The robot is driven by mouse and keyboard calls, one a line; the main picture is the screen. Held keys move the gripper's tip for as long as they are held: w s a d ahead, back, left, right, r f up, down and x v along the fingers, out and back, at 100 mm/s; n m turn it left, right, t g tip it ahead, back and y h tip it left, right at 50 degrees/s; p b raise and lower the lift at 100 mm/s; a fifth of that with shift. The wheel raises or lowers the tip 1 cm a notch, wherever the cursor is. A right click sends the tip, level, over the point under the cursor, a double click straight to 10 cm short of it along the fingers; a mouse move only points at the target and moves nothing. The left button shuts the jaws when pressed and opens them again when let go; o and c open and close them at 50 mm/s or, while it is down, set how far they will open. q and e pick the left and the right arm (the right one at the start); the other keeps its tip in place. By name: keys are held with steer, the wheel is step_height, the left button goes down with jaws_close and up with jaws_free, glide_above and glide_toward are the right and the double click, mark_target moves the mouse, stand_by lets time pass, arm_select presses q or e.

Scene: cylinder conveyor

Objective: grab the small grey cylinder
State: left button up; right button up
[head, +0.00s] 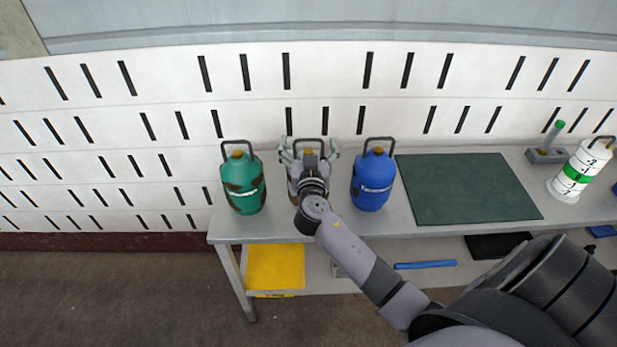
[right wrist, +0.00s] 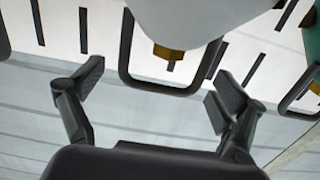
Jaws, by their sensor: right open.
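The small grey cylinder stands on the bench between a green cylinder (head: 243,182) and a blue cylinder (head: 373,184). In the head view it is mostly hidden behind my right gripper (head: 309,157) and wrist. In the right wrist view, the pale body of the grey cylinder (right wrist: 190,18), its brass valve and its dark handle show upside down. My right gripper (right wrist: 158,92) is open, with its fingers spread to either side of the handle. It does not visibly grip anything. My left gripper is not in view.
A dark green mat (head: 466,189) lies on the bench to the right. Beyond it stand a white cylinder with a green band (head: 580,170) and a small grey device with a green knob (head: 546,155). A slotted white wall stands behind.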

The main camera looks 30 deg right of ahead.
steer(key=shift+w+d, duration=0.2)
steer(key=shift+w, duration=0.15)
steer(key=c, duration=2)
steer(key=shift+r, duration=0.2)
steer(key=shift+c, duration=0.2)
